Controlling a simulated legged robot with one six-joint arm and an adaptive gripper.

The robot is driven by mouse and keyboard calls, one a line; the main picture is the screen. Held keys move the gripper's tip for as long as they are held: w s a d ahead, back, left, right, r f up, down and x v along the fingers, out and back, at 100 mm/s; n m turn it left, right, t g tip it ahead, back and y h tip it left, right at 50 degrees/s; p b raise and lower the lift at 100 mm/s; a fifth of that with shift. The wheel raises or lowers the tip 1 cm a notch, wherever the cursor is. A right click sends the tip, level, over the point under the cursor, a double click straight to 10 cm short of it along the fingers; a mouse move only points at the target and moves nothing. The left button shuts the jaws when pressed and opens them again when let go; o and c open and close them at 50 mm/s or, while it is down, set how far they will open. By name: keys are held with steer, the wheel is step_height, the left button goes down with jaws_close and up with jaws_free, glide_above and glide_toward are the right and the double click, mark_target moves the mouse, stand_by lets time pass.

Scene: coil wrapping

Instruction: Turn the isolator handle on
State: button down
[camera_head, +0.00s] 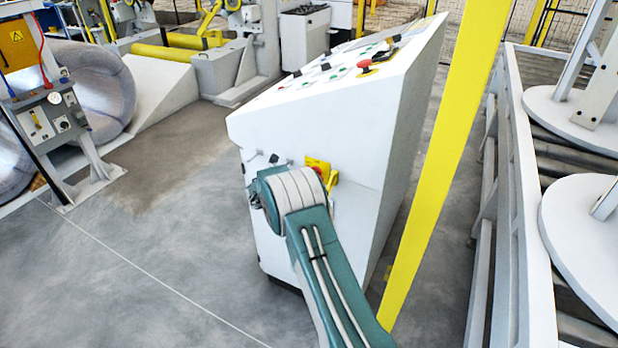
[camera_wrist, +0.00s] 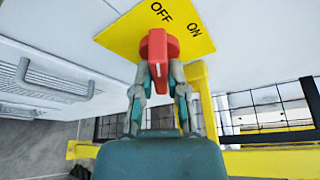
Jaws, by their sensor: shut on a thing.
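The red isolator handle (camera_wrist: 157,46) sits on a yellow plate (camera_wrist: 204,45) marked OFF and ON in the wrist view. The upper end of the handle points up towards the word OFF; ON lies to its right. My gripper (camera_wrist: 160,70) is shut on the lower part of the handle, one finger on each side. In the head view part of the yellow plate (camera_head: 318,163) shows on the side of the white control desk (camera_head: 310,130).
A yellow post (camera_head: 436,165) stands close to the right of the desk. A grey-railed conveyor with white discs (camera_head: 585,235) lies further right. A gauge stand (camera_head: 45,115) and a large wrapped coil (camera_head: 95,85) stand at left. The floor left of the desk is clear.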

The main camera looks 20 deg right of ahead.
steer(key=m+t+y, duration=0.1)
steer(key=m, duration=0.1)
steer(key=m+t+y, duration=0.1)
steer(key=m, duration=0.2)
steer(key=m+t+y, duration=0.1)
steer(key=m+y, duration=0.1)
steer(key=shift+s+d+f+m, duration=0.1)
steer(key=shift+s+f+m, duration=0.15)
steer(key=shift+s+m, duration=0.15)
stand_by(0.5)
steer(key=c, duration=0.7)
jaws_free()
steer(key=shift+w, duration=0.15)
steer(key=shift+o, duration=0.2)
steer(key=shift+r, duration=0.15)
steer(key=shift+r, duration=0.1)
